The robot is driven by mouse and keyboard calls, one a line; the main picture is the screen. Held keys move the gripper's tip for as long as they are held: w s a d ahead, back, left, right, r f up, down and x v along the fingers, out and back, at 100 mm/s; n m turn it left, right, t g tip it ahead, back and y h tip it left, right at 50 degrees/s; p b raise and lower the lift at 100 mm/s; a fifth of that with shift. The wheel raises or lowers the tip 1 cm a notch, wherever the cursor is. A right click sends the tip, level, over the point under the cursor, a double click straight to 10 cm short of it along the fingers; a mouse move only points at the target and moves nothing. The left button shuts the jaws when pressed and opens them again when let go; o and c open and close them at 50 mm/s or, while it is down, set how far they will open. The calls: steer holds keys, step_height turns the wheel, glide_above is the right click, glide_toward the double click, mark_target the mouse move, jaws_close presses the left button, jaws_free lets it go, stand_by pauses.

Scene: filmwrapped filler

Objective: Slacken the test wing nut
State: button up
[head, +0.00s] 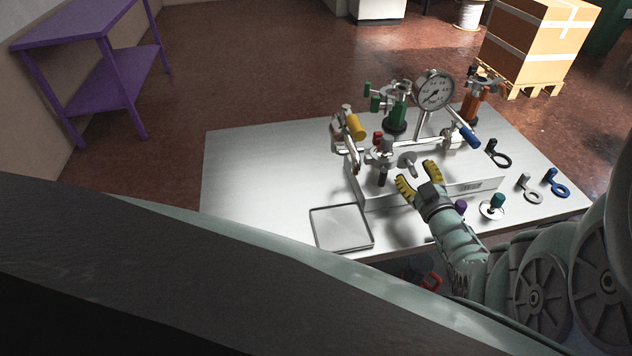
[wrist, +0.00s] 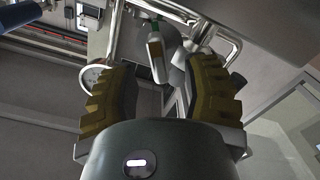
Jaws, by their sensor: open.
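My gripper (head: 419,175) is open, with its two yellow-padded fingers apart, near the front of a pipe manifold (head: 402,149). A grey round-ended fitting (head: 407,162) sits just beyond the fingertips; I cannot tell whether it is the test wing nut. In the wrist view the open fingers (wrist: 161,65) frame a pale blocky handle (wrist: 156,55) beyond them, with a green part above it. Nothing is seen held between the pads. A dial gauge (head: 433,91) stands upright on the manifold; it is partly hidden by the left finger in the wrist view (wrist: 92,77).
The manifold has a yellow-handled lever (head: 355,126) and a blue handle (head: 467,135). Green (head: 397,112) and orange (head: 470,106) cylinders stand behind. An empty tray (head: 341,228) lies front left. Black (head: 499,158), grey (head: 529,191) and blue (head: 557,187) ring-ended tools lie right. The table's left side is clear.

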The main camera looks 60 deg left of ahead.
steer(key=shift+b+x, duration=0.35)
steer(key=shift+x, duration=0.95)
steer(key=shift+o, duration=0.3)
steer(key=shift+d, duration=0.1)
jaws_close()
